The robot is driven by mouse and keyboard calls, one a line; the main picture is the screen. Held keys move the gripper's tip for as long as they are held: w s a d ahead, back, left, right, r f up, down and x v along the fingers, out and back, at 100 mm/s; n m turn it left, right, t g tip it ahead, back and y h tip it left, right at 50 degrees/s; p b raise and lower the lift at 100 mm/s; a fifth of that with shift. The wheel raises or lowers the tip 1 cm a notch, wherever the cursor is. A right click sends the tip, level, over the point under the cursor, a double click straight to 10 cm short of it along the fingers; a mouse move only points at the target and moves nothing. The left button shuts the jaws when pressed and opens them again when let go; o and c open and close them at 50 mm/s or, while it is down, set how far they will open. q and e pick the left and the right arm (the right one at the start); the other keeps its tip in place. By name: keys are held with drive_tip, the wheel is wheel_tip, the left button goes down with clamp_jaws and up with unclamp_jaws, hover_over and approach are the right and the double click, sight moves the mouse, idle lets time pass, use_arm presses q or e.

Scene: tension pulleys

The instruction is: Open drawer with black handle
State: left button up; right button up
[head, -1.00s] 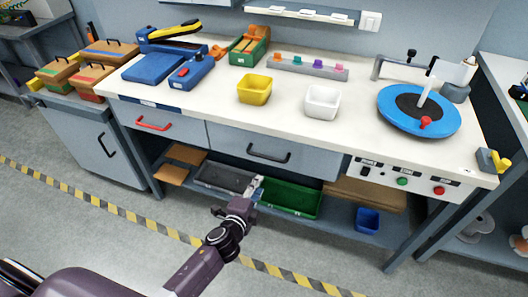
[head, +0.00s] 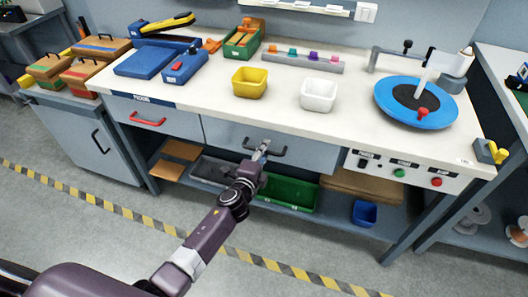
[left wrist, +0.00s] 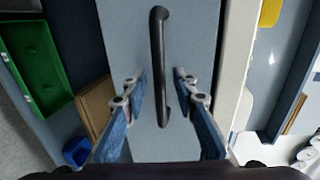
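The drawer with the black handle (head: 316,159) is a grey-blue front under the worktop, in the middle of the head view, and it looks closed. Its black bar handle (head: 280,151) is partly covered by my left gripper (head: 262,150). In the left wrist view, the black handle (left wrist: 157,50) runs up the picture along the drawer front (left wrist: 190,40). My left gripper's two blue fingers (left wrist: 158,78) are apart, one on each side of the handle's line, with a gap to it on both sides. Whether the fingertips reach the handle's depth is unclear. My right gripper is not in view.
A drawer with a red handle (head: 148,119) is to the left. A cabinet door has another black handle (head: 100,141). Below are a green crate (head: 290,194) and a blue bin (head: 364,213) on the shelf. A yellow bin (head: 249,82) and white bin (head: 318,95) stand on the worktop.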

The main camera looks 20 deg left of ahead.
use_arm(q)
clamp_jaws()
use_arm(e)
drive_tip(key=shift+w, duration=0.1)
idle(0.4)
